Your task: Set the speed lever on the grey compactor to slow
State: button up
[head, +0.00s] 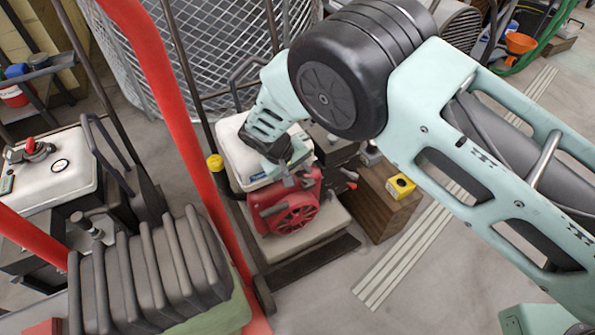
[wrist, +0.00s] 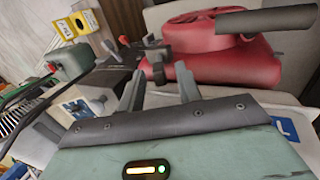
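A compactor with a red engine (head: 290,212), a white tank (head: 240,150) and a pale grey base (head: 310,235) stands in the middle of the head view. My gripper (head: 298,180) is over the engine, beside the tank. In the wrist view my gripper (wrist: 160,88) has its two fingers apart with nothing clearly held between them. Beyond the fingertips are small dark levers and knobs (wrist: 150,42) beside the red engine housing (wrist: 220,50). In the head view, red-tipped levers (head: 350,180) stick out right of the engine. I cannot tell which is the speed lever or its setting.
A second machine with a white top (head: 60,165) stands at left. Red bars (head: 160,70) and stacked dark grey pieces (head: 150,270) stand nearer. A wooden block (head: 385,210) with a yellow box (head: 400,186) is just right of the compactor.

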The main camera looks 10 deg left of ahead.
jog(key=p+v, duration=0.2)
jog(key=v, duration=1.5)
jog(key=shift+r+p, duration=0.2)
jog(key=shift+p, duration=0.1)
jog(key=shift+s, duration=0.15)
jog(key=s+d+r+g+y, duration=0.3)
jog(key=s+d+r+y, duration=0.1)
jog(key=s+d+r, duration=1.1)
jog(key=s+d, duration=0.9)
jog(key=d, duration=0.1)
notch_tip(320, 180, up, 20)
jog(key=p, duration=2)
jog(key=shift+d+n+y, duration=0.2)
jog(key=shift+n+y, duration=0.1)
jog(key=shift+n, duration=0.1)
